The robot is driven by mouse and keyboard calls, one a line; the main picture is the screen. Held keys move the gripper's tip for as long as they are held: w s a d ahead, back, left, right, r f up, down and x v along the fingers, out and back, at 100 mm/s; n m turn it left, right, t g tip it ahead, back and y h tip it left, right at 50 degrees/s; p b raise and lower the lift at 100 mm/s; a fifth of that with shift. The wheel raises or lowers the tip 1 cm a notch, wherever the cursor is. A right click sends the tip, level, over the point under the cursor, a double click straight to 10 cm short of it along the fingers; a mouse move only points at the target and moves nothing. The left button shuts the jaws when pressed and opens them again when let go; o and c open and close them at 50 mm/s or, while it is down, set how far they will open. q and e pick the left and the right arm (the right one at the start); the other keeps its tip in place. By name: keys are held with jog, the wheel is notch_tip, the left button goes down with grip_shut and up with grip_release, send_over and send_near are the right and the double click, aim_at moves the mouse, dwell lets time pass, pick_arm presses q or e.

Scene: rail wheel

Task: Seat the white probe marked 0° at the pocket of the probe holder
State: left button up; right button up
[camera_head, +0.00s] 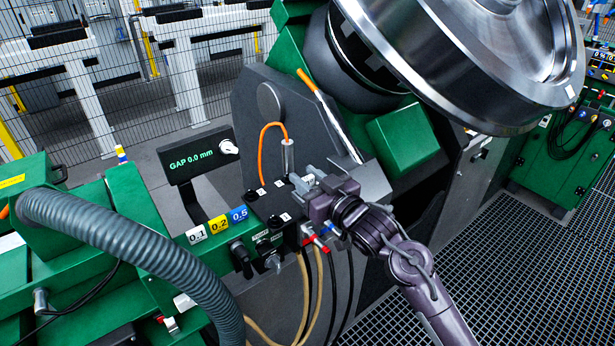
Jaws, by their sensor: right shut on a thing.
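The probe holder looks to be the dark block (268,204) on the green machine bed, with small white labels on top. A silver probe with an orange cable (288,155) stands upright at its back. My right gripper (308,183) comes in from the lower right, low over the block's right side. It is shut, and a small white piece (308,178) shows at its fingertips, probably the white probe. Its 0° mark is too small to read. The fingers hide its lower end and any pocket under it, so I cannot tell whether it is seated. My left gripper is not in view.
A large steel wheel (470,60) overhangs at the upper right. A gap display (195,155) reads 0.0 mm, left of the block. Tags 0.1, 0.2 and 0.5 (219,223) line the front. A thick grey hose (150,250) crosses the lower left. Cables (305,290) hang below the block.

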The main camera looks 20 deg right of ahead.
jog(key=shift+f, duration=0.3)
jog(key=o, duration=1.2)
jog(key=shift+c, duration=0.2)
jog(key=b+v, duration=0.2)
jog(key=v, duration=0.5)
jog(key=shift+s+b, duration=0.3)
jog(key=shift+s, duration=0.1)
jog(key=shift+s+d, duration=0.1)
jog(key=shift+d, duration=0.05)
